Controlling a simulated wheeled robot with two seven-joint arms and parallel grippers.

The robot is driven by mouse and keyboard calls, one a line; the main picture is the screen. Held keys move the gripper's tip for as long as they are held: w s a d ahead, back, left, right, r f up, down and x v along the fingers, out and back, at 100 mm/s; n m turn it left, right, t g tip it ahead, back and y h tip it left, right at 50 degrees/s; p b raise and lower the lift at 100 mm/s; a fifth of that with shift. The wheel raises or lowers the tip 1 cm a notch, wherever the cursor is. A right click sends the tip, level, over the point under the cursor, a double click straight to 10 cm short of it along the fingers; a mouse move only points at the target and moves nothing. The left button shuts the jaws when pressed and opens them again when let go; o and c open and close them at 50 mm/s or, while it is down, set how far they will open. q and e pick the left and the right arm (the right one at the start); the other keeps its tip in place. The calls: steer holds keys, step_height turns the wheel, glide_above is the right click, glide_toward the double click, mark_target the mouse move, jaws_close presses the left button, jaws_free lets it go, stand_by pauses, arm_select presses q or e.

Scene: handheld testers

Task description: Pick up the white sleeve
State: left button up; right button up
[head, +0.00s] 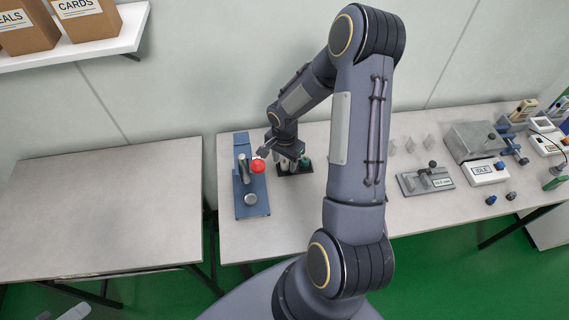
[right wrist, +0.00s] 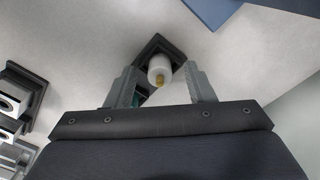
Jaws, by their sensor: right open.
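The white sleeve (right wrist: 159,66) is a short white cylinder with a brass-coloured tip, at a dark square base (right wrist: 151,45) in the right wrist view. My right gripper (right wrist: 163,82) is open, with one finger on each side of the sleeve in that picture. I cannot tell whether either finger touches it. In the head view my right gripper (head: 287,152) is over the black base (head: 296,172), and largely hides what stands there. A green piece (head: 304,162) shows beside it. My left gripper is not clearly seen.
A blue press-like fixture (head: 252,204) with a red knob (head: 258,166) stands close left of the gripper. To the right are a grey gauge block (head: 425,181), several small clear pieces and testers. The table front (head: 285,230) is clear, as is the left table (head: 100,215).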

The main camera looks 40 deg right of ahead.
steer(key=shift+c, duration=0.3)
steer(key=c, duration=1)
